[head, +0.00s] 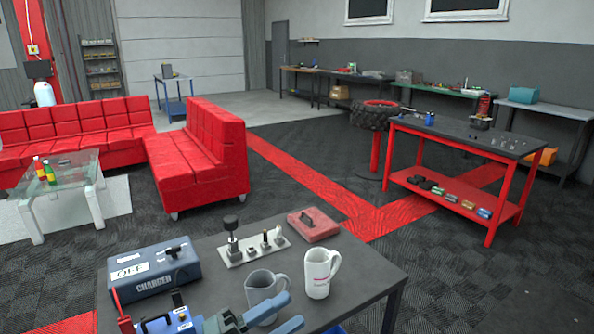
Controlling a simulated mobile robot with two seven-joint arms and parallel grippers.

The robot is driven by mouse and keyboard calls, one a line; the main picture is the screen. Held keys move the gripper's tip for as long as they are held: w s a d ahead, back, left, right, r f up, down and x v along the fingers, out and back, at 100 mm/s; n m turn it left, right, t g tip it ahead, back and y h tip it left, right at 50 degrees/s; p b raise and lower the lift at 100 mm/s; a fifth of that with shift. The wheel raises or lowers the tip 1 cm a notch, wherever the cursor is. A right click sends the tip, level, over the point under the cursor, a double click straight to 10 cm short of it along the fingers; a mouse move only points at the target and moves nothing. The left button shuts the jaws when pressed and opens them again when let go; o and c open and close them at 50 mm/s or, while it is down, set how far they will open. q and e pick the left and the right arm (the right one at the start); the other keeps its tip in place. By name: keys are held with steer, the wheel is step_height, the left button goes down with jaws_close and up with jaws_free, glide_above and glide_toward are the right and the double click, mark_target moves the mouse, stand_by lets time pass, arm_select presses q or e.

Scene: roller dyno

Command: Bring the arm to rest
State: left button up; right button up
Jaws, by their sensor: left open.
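My left gripper (279,314) is at the bottom centre, over the near part of the dark table (376,273). Its two blue fingers are apart. A grey mug (265,286) stands just beyond the fingers, which hide its lower part; I cannot tell if they touch it. No mug is seen lifted. My right gripper is not in view.
A white mug (319,275) stands right of the grey one. A blue charger box (153,268), a metal plate with knobs (240,258) and a red box (313,226) are on the table. A blue device (168,325) is at the front left. The right end of the table is clear.

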arm_select(q)
steer(key=s+a+f+n+t+y, duration=0.2)
steer(key=a+f+n+t+y, duration=0.5)
steer(key=f+n+y, duration=0.9)
steer(key=s+a+f+n+g, duration=0.4)
steer(key=s+f+n+g, duration=0.2)
steer(key=s+f+n, duration=0.2)
steer(key=shift+s+a+f+n+p, duration=0.35)
steer(key=shift+s+n, duration=0.55)
steer(key=shift+s, duration=0.35)
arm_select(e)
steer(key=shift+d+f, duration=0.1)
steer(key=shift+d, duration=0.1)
arm_select(q)
steer(key=shift+r, duration=0.1)
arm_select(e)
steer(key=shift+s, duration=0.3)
